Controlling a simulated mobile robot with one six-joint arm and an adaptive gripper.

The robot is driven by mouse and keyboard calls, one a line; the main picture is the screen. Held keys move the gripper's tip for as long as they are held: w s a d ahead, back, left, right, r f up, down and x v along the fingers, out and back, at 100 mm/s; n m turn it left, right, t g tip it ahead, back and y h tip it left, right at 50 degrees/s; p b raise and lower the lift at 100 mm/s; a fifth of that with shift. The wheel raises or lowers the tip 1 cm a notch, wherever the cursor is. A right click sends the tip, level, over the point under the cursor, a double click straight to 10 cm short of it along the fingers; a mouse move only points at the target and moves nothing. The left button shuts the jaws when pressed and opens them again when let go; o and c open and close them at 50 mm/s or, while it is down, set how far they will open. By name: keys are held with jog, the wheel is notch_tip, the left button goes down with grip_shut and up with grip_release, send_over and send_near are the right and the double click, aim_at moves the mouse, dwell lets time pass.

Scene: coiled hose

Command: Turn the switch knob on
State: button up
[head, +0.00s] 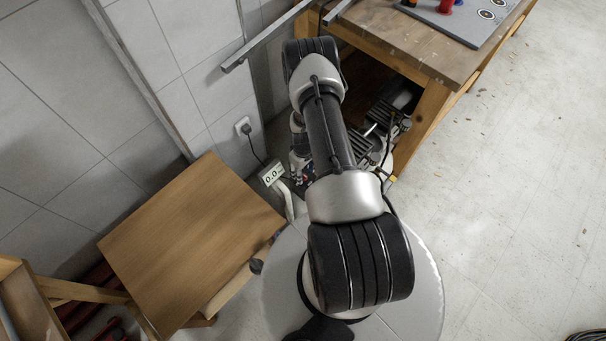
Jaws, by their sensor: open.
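I cannot clearly make out a switch knob in the head view. A small pale display reading "0.0" (272,175) shows left of my arm, near the wall, with small red and dark parts beside it, too small to tell apart. My arm crosses the middle of the view and bends down beyond its far joint.
A wooden cabinet (180,235) stands at left, with a dark round handle (257,266) at its edge. A wooden workbench (410,42) holding a grey board (456,25) stands at top right. A plug sits in a wall socket (243,126). The floor at right is mostly clear; a coiled hose (587,336) shows at bottom right.

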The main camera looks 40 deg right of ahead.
jog(key=shift+f, duration=0.95)
grip_shut()
jog(key=shift+m+b, duration=0.4)
jog(key=m+b, duration=0.1)
jog(key=m, duration=0.1)
jog(key=shift+m+b, duration=0.35)
jog(key=shift+m, duration=0.05)
jog(key=m+b, duration=0.2)
jog(key=m, duration=0.3)
jog(key=shift+d, duration=0.15)
jog(key=m+b, duration=0.2)
jog(key=m, duration=0.3)
jog(key=shift+s, duration=0.1)
jog(key=shift+m+b, duration=0.6)
jog(key=shift+m, duration=1.6)
